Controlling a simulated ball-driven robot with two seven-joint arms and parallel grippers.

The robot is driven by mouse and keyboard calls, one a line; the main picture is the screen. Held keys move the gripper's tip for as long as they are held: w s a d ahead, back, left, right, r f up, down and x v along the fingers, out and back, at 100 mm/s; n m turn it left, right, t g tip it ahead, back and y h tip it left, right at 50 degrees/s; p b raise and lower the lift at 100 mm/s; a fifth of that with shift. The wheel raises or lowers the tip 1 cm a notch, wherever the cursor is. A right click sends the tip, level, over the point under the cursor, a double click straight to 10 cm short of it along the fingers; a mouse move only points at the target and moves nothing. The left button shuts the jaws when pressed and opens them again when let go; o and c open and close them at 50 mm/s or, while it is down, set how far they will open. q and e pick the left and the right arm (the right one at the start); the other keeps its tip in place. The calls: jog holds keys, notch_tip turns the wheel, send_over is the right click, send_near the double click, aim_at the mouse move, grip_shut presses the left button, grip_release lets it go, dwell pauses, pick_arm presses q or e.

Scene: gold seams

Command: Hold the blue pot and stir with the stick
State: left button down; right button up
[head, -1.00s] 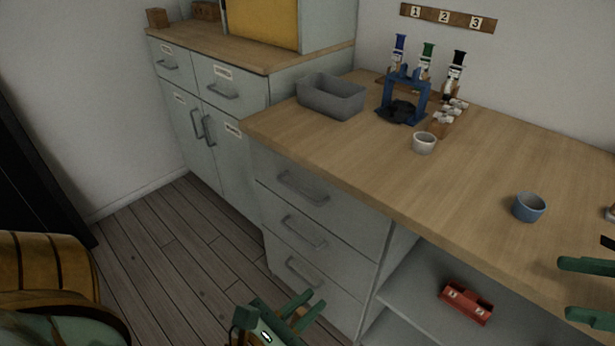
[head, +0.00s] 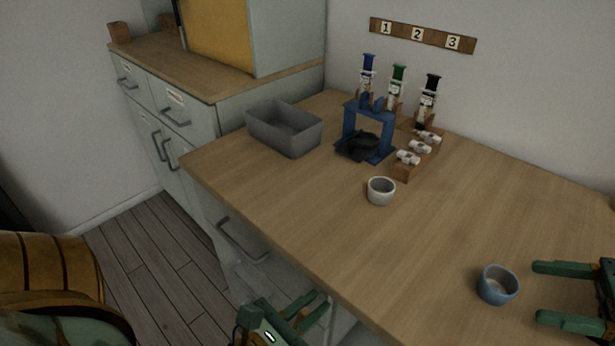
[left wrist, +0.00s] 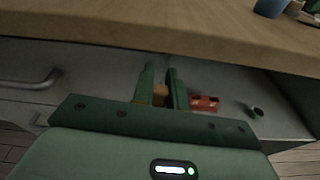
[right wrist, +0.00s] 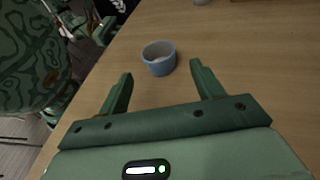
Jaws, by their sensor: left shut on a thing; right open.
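The blue pot (head: 497,287) stands upright on the wooden worktop near its front edge. It also shows in the right wrist view (right wrist: 158,62), just beyond the fingertips. My right gripper (head: 538,293) is open and empty, its fingers pointing at the pot from the right, apart from it. My left gripper (head: 316,303) is low in front of the worktop edge. In the left wrist view its fingers (left wrist: 160,74) are shut on a small tan wooden thing (left wrist: 160,93). Most of that thing is hidden, so I cannot tell its length or whether it is the stick.
A white cup (head: 381,192) stands left of the pot. A grey bin (head: 284,130), a blue stand (head: 366,140) and a wooden rack (head: 408,170) with white vials are farther back. A red thing (left wrist: 204,103) lies below the worktop. The worktop's middle is clear.

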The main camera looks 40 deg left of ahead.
aim_at(517, 287)
jog(key=x, duration=0.5)
jog(key=shift+a, duration=0.1)
pick_arm(q)
jog(key=shift+r, duration=0.5)
pick_arm(e)
jog(key=shift+s+a+f, duration=0.2)
jog(key=shift+s+a, duration=0.05)
jog(key=shift+a, duration=0.35)
